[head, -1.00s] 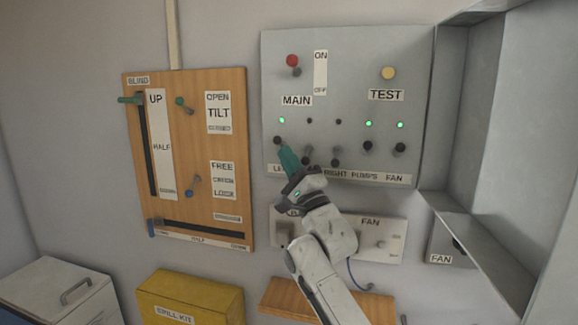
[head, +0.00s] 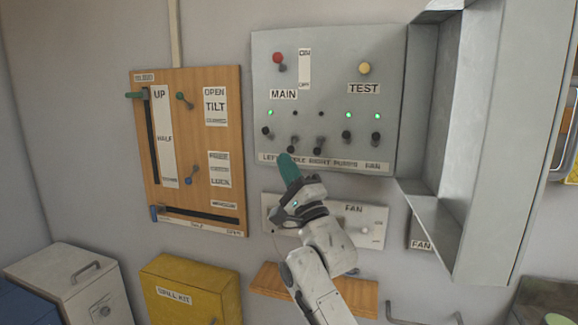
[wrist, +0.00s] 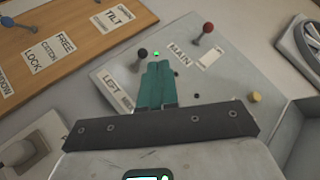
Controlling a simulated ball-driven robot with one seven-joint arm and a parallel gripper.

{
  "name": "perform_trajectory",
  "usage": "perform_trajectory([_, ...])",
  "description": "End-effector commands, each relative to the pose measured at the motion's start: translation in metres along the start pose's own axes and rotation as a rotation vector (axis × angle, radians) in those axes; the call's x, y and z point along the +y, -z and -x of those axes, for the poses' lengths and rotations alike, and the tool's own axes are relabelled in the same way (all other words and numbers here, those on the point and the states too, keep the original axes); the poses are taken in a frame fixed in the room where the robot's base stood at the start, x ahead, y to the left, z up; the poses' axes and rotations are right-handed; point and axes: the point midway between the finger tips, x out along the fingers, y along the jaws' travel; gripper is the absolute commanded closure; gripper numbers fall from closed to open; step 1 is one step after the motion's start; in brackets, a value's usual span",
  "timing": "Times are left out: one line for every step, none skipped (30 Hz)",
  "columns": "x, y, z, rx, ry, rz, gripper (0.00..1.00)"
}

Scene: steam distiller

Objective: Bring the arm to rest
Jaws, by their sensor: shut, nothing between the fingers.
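My gripper (head: 286,160) is shut and empty, its teal fingers pressed together. In the head view it points up at the bottom edge of the grey switch panel (head: 335,70), over the label strip. The wrist view shows the shut fingers (wrist: 157,68) with the left black-knobbed switch (wrist: 142,53) and a lit green lamp just beyond the tips. I cannot tell whether the fingers touch the panel. My arm reaches up from the bottom of the head view.
A wooden blind board (head: 200,125) hangs left of the panel. A FAN plate (head: 374,214) sits partly behind my arm, above a wooden shelf (head: 265,279). A yellow spill kit box (head: 190,285) stands below left. A metal cabinet frame (head: 480,150) projects at the right.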

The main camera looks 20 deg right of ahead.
Motion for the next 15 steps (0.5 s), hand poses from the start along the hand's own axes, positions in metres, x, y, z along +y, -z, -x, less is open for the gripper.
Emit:
perform_trajectory([0.000, 0.000, 0.000, 0.000, 0.000, 0.000, 1.00])
perform_trajectory([0.000, 0.000, 0.000, 0.000, 0.000, 0.000, 1.00])
perform_trajectory([0.000, 0.000, 0.000, 0.000, 0.000, 0.000, 1.00])
perform_trajectory([0.000, 0.000, 0.000, 0.000, 0.000, 0.000, 1.00])
perform_trajectory([0.000, 0.000, 0.000, 0.000, 0.000, 0.000, 1.00])
perform_trajectory([0.000, 0.000, 0.000, 0.000, 0.000, 0.000, 1.00])
perform_trajectory([0.000, 0.000, 0.000, 0.000, 0.000, 0.000, 1.00])
perform_trajectory([0.000, 0.000, 0.000, 0.000, 0.000, 0.000, 1.00])
perform_trajectory([0.001, 0.000, 0.000, 0.000, -0.001, 0.000, 1.00])
perform_trajectory([0.002, 0.000, 0.001, 0.001, -0.005, 0.002, 1.00])
perform_trajectory([0.004, 0.000, 0.003, 0.004, -0.013, 0.007, 1.00])
perform_trajectory([0.010, 0.000, 0.008, 0.009, -0.033, 0.019, 1.00])
perform_trajectory([0.016, 0.001, 0.014, 0.014, -0.054, 0.034, 1.00])
perform_trajectory([0.023, 0.001, 0.020, 0.021, -0.083, 0.054, 1.00])
perform_trajectory([0.036, 0.002, 0.033, 0.031, -0.131, 0.087, 1.00])
